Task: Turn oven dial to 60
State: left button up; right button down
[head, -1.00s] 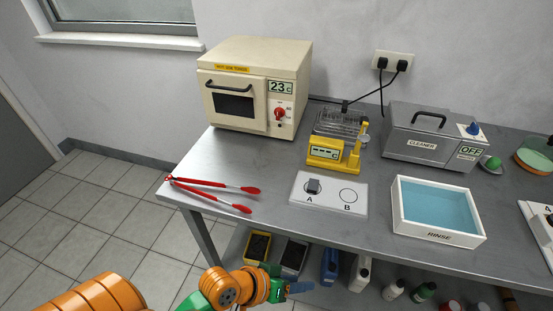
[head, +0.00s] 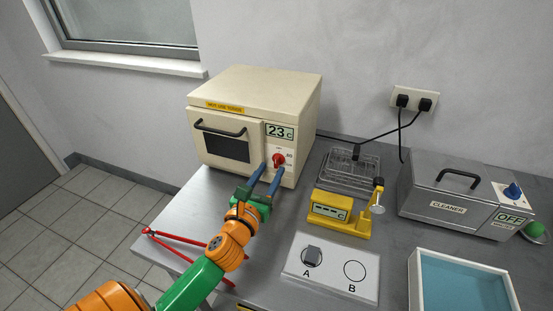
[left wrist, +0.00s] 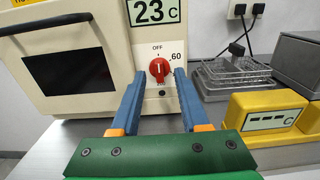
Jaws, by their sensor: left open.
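The cream oven (head: 252,110) stands at the back left of the bench, and its display (head: 279,131) reads 23 C. Its red dial (head: 278,160) is below the display; it also shows in the left wrist view (left wrist: 159,69), with its white mark pointing up near OFF and the 60 label to its upper right. My left gripper (head: 268,170) is open in front of the dial. In the left wrist view its blue fingers (left wrist: 158,80) stand left and right of the dial, and I cannot tell whether they touch it. My right gripper is not in view.
Red tongs (head: 170,248) lie on the bench under my left arm. A wire basket (head: 350,168), yellow meter (head: 338,214), white A/B plate (head: 332,270), cleaner (head: 455,195) and rinse tray (head: 414,275) stand to the right.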

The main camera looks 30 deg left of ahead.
aim_at(276, 161)
pick_arm(q)
jog(key=x, duration=0.3)
jog(key=shift+a, duration=0.1)
jog(key=shift+w+f, duration=0.2)
jog(key=shift+w, duration=0.05)
jog(key=shift+s+r, duration=0.1)
jog(key=shift+s, duration=0.15)
grip_shut()
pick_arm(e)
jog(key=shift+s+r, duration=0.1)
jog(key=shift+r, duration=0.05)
pick_arm(q)
jog(key=shift+r, duration=0.1)
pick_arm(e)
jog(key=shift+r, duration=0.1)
